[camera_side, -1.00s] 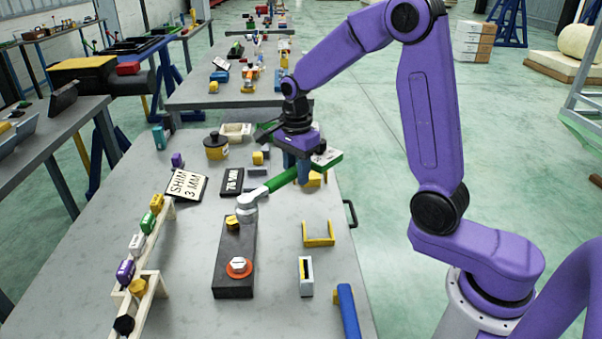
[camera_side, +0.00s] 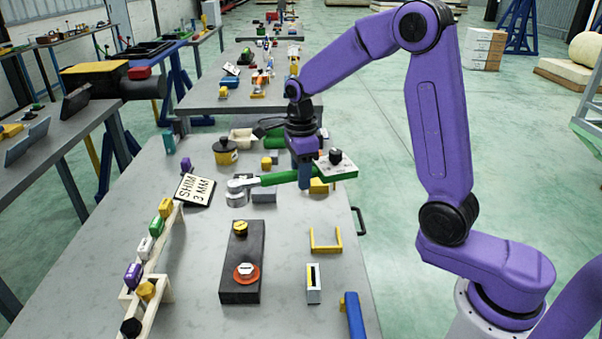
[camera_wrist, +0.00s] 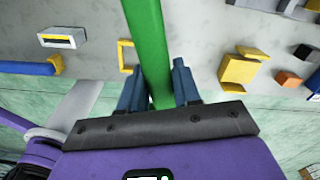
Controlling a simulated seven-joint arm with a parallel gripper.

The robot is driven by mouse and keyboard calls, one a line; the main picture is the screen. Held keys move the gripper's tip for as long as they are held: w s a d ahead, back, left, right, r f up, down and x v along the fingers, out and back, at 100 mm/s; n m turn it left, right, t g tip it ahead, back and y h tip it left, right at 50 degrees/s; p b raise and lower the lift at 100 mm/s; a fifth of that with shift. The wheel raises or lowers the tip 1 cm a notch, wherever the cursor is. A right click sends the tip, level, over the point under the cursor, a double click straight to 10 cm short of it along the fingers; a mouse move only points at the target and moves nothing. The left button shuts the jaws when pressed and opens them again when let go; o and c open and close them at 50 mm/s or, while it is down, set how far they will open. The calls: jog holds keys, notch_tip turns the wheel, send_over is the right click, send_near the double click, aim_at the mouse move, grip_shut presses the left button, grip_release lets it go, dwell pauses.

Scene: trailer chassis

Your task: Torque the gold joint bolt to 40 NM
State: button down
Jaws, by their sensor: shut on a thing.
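My gripper (camera_side: 305,182) is shut on the green handle of a torque wrench (camera_side: 275,178), above the bench. The handle also shows between my fingers in the wrist view (camera_wrist: 150,45). The wrench's silver head (camera_side: 237,187) points left in the side view and its body end, with a dark knob, is at the right. The gold bolt (camera_side: 240,229) sits at the far end of a black block (camera_side: 240,285). The wrench head is apart from it, farther back. A silver hex bolt on an orange washer (camera_side: 246,271) sits at the block's near end.
A SHIM 3 MM sign (camera_side: 195,190) lies left of the wrench head. A wooden rack (camera_side: 165,262) with coloured pieces stands at left. A yellow U-shaped bracket (camera_side: 326,250), a grey-white slotted block (camera_side: 313,292) and a blue tool (camera_side: 353,315) lie right of the black block.

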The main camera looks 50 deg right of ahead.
notch_tip(320, 180, down, 6)
jog(key=shift+f, duration=0.25)
dwell(0.5)
jog(key=shift+f, duration=0.75)
dwell(2.0)
jog(key=c, duration=1.6)
grip_release()
jog(key=shift+c, duration=0.2)
grip_shut()
jog(key=shift+s+a+m, duration=0.65)
jog(key=shift+s+m, duration=0.25)
jog(key=shift+s, duration=0.1)
jog(key=shift+s+a+m, duration=0.8)
jog(key=shift+s+m, duration=0.05)
jog(key=shift+m, duration=0.05)
